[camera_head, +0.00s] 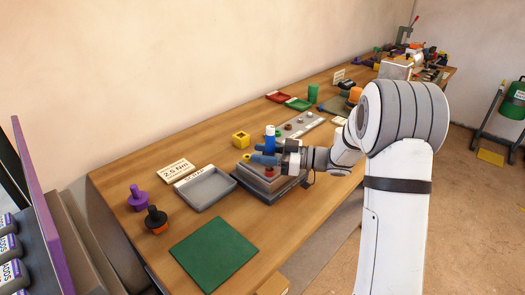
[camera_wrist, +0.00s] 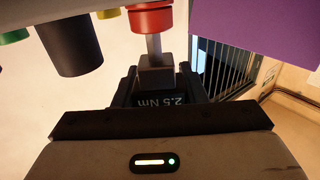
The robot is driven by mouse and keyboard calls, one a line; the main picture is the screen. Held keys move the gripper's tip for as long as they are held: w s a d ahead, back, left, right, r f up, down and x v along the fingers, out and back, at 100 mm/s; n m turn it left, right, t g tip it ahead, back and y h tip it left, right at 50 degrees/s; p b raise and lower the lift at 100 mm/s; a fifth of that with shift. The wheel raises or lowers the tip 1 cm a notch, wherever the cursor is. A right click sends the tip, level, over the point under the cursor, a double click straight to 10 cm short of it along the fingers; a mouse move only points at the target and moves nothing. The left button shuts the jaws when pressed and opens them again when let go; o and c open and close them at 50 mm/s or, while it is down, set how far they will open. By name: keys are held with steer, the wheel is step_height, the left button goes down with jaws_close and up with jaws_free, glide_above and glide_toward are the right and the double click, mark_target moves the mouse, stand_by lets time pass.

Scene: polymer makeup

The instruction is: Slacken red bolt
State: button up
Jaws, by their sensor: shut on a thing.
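In the wrist view, a red collar (camera_wrist: 152,20), which looks to belong to the red bolt, has a grey shaft (camera_wrist: 154,47) with a square grey block (camera_wrist: 156,72) at its end. My gripper (camera_wrist: 157,82) is shut on that grey block, with dark jaws on both sides. A dark face marked "2.5 Nm" (camera_wrist: 160,99) shows upside down between the jaws. In the head view my gripper (camera_head: 268,160) is above a grey fixture (camera_head: 270,183) on the bench, and something red (camera_head: 268,171) shows just below it. The exact grip is partly hidden.
A blue cylinder (camera_head: 270,136) stands close behind my gripper. A grey tray (camera_head: 206,190), a "2.5 Nm" sign (camera_head: 176,170) and a yellow block (camera_head: 240,139) are nearby. Purple (camera_head: 137,198) and black-orange (camera_head: 156,218) knobs stand left. A green mat (camera_head: 213,254) is bare.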

steer(key=shift+r+n+g, duration=0.1)
steer(key=shift+n+g, duration=0.3)
steer(key=shift+g, duration=0.2)
steer(key=shift+s+n+g+p, duration=0.15)
steer(key=shift+n+g+p, duration=0.5)
steer(key=shift+g, duration=0.45)
steer(key=o, duration=1.2)
steer(key=d, duration=0.7)
steer(key=shift+d+b, duration=0.3)
steer(key=shift+d, duration=0.1)
